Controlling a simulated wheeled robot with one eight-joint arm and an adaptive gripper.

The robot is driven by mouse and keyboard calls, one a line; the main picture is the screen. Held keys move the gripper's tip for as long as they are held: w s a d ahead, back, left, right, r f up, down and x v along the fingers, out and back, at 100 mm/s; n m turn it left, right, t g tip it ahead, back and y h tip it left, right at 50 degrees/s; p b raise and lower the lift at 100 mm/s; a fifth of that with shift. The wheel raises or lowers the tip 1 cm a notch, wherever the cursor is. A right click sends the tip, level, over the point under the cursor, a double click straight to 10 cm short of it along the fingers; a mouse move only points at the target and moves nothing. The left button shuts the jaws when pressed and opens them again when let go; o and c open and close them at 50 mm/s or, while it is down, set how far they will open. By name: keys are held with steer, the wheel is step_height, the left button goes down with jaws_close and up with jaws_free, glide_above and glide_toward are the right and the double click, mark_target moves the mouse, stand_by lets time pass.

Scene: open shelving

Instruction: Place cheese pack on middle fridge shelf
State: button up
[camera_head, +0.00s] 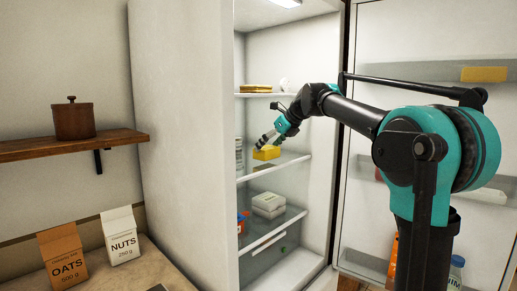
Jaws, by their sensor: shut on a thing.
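The open fridge (170,130) stands in the middle of the view, with shelves inside. A yellow block that looks like the cheese pack (266,153) is at my gripper's fingertips, just over the middle shelf (285,163). My gripper (264,145) reaches in from the right and is shut on the cheese pack. I cannot tell whether the pack touches the shelf. The upper shelf (255,95) holds flat yellow items (256,88) and a small white round thing (285,85).
Striped white items (239,155) stand at the middle shelf's left. White boxes (268,201) lie on the shelf below. The open door (420,40) at right carries a yellow pack (484,74) and bottles (456,270). Oats (63,257) and nuts (121,236) stand on the counter.

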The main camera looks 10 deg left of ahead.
steer(key=shift+w+a, duration=0.5)
steer(key=shift+a, duration=0.2)
steer(key=w+a, duration=0.2)
steer(key=shift+a+f, duration=0.3)
steer(key=shift+a, duration=0.05)
steer(key=shift+d+f, duration=0.1)
steer(key=shift+f, duration=0.35)
steer(key=shift+f, duration=0.1)
steer(key=o, duration=1.3)
steer(key=shift+c, duration=0.2)
